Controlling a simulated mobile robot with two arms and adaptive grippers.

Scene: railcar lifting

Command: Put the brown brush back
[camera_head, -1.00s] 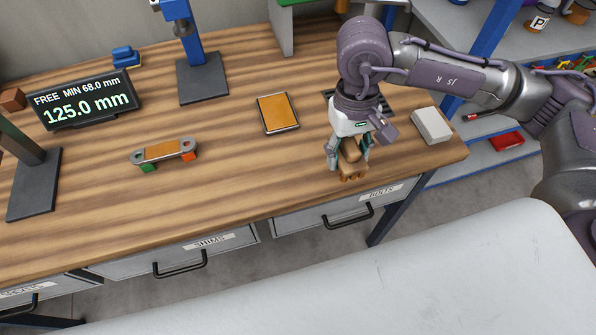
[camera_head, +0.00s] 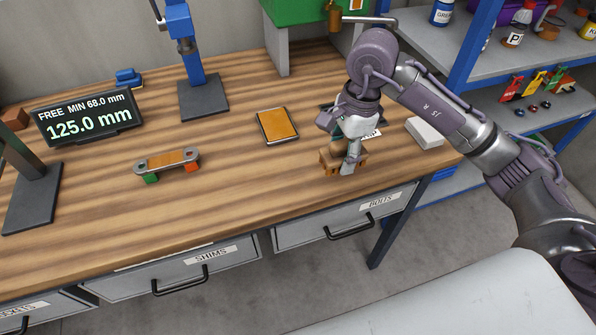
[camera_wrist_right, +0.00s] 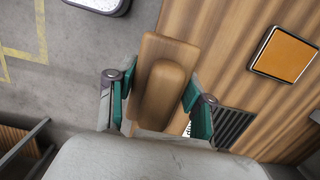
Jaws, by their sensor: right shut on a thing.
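The brown brush (camera_head: 330,160) is a wooden block with a raised rounded grip. My right gripper (camera_head: 350,157) is shut on it, near the front right of the wooden bench (camera_head: 230,185). In the right wrist view the brush (camera_wrist_right: 163,88) lies between the two green-padded fingers (camera_wrist_right: 157,103). I cannot tell whether its underside touches the bench. A dark slotted plate (camera_wrist_right: 236,128) shows beside the right finger, with a white label partly hidden. My left gripper is not in view.
An orange-topped pad (camera_head: 277,126) lies left of the gripper, and a white block (camera_head: 425,132) right of it. A link on coloured blocks (camera_head: 167,162), a readout (camera_head: 87,118) and a blue stand (camera_head: 203,95) are further left. Bare bench lies between. Shelves (camera_head: 530,105) stand at right.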

